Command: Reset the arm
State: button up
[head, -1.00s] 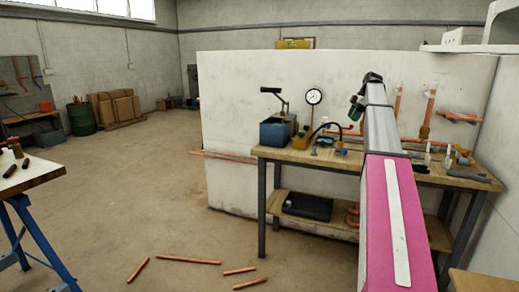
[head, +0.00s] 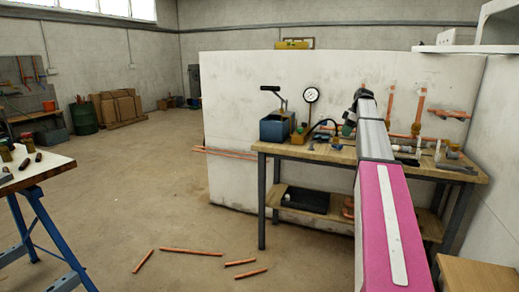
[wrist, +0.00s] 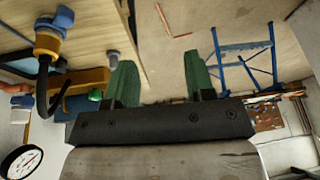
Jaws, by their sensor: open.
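My arm reaches forward over the workbench (head: 470,176) in the head view, with its pink and grey links in front. My gripper (head: 349,122) is at the far end of the arm, above the bench, and is small and partly hidden there. In the wrist view my gripper (wrist: 160,80) shows two green fingers spread apart, with nothing between them. The floor and the bench edge lie beyond the fingers.
On the bench stand a blue box pump (head: 277,127) and a pressure gauge (head: 311,96), which also shows in the wrist view (wrist: 20,163). Copper pipes (head: 419,105) rise at the wall. Loose pipes (head: 191,251) lie on the floor. A blue-legged table (head: 40,235) is at left.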

jog(key=s+a+f+m+h, duration=0.15)
jog(key=s+a+f, duration=0.25)
jog(key=f, duration=0.4)
jog(key=s+a+f+m+y, duration=0.1)
jog(key=s+a+f+m, duration=0.25)
jog(key=f, duration=0.35)
jog(key=s+a+f+m+h, duration=0.2)
jog(key=s+a+f+m, duration=0.3)
jog(key=s+f, duration=0.8)
jog(key=s+a+f+m+h, duration=0.1)
jog(key=s+a+f+m, duration=0.3)
jog(key=s+a+f, duration=0.5)
jog(key=s+f, duration=0.3)
jog(key=s, duration=0.2)
jog(key=shift+s+a+f+m+h, duration=0.25)
jog(key=shift+s+f+m+h, duration=0.05)
jog(key=shift+f+m+h, duration=0.1)
